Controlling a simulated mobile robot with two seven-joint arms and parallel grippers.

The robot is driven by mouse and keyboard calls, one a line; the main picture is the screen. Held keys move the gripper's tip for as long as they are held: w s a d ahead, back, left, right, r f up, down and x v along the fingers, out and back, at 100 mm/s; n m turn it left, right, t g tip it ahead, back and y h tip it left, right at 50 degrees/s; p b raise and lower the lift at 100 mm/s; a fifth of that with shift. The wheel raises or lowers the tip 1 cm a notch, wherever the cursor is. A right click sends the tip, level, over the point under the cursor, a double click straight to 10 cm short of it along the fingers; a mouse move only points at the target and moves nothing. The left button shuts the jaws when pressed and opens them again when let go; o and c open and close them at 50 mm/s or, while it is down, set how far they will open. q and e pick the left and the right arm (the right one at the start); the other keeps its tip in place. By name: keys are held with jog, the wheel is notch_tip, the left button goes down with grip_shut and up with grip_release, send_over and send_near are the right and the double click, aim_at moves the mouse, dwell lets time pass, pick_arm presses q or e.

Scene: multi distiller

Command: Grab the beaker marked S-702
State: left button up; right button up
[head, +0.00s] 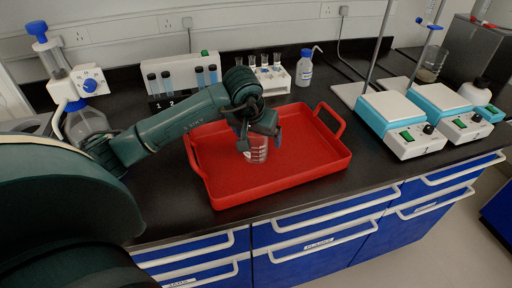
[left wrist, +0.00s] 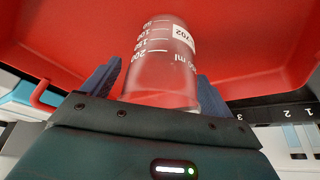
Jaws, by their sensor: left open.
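A clear glass beaker (head: 258,154) with white volume marks stands in the red tray (head: 315,162). In the left wrist view the beaker (left wrist: 160,70) shows a white label whose visible part reads "702". My left gripper (head: 262,140) is over the beaker from above. In the left wrist view its two blue fingers are open, one on each side of the beaker, with visible gaps. The gripper hides the beaker's upper part in the head view. My right gripper is not in view.
Behind the tray stand a rack with tubes (head: 270,78), a wash bottle (head: 304,68) and a numbered holder (head: 180,92). Two hotplate stirrers (head: 393,110) stand to the right. A dispenser bottle (head: 84,120) stands at the left. Blue drawers (head: 320,240) are below the bench edge.

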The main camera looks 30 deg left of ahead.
pick_arm(q)
jog(key=shift+c, duration=0.3)
jog(key=c, duration=1)
jog(key=shift+r, duration=0.15)
jog(key=shift+c, duration=0.2)
